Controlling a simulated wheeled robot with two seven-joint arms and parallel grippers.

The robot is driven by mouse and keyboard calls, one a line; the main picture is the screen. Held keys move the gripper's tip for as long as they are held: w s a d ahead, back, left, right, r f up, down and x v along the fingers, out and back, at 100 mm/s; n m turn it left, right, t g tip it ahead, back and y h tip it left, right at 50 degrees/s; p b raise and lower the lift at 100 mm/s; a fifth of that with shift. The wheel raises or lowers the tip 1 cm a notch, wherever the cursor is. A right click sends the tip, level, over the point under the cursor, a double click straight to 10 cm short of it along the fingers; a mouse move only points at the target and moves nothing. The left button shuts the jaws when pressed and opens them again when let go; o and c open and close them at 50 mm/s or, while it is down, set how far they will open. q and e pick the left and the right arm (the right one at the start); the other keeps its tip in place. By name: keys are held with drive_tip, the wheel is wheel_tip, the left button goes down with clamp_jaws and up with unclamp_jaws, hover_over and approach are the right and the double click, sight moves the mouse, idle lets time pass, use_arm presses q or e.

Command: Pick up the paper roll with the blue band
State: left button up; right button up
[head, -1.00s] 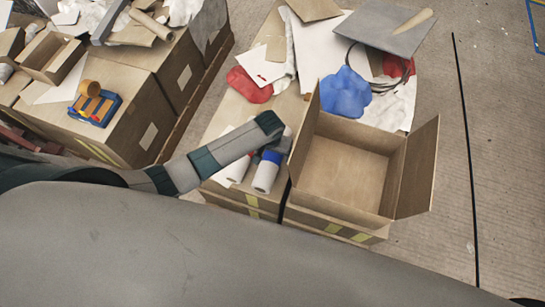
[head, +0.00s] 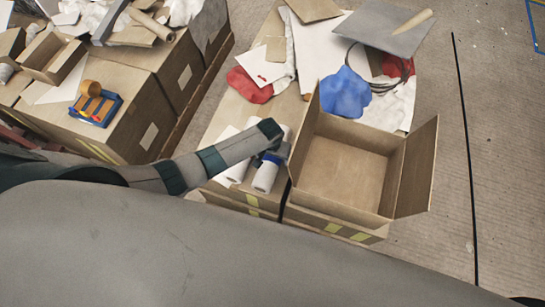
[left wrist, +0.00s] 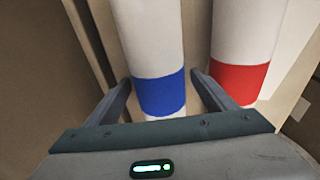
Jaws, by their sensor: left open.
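The paper roll with the blue band (left wrist: 158,92) is white and passes between the two fingers of my left gripper (left wrist: 160,80) in the left wrist view. The fingers are open, one on each side of the roll near its blue band; I cannot tell whether they touch it. In the head view the white roll (head: 265,178) lies on a cardboard box, with its band mostly hidden by my left gripper (head: 274,155). A second roll with a red band (left wrist: 240,75) lies beside it, to the right in the wrist view. My right gripper is not in view.
An open, empty cardboard box (head: 342,170) stands just right of the rolls. Behind are a blue cloth (head: 345,93), a red cloth (head: 249,85) and flat sheets. Another cluttered box stack with a blue and orange item (head: 95,104) stands at left.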

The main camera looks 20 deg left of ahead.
use_arm(q)
drive_tip(key=shift+c, duration=0.7)
drive_tip(key=c, duration=1.4)
drive_tip(key=shift+o, duration=0.2)
drive_tip(key=shift+r, duration=5.05)
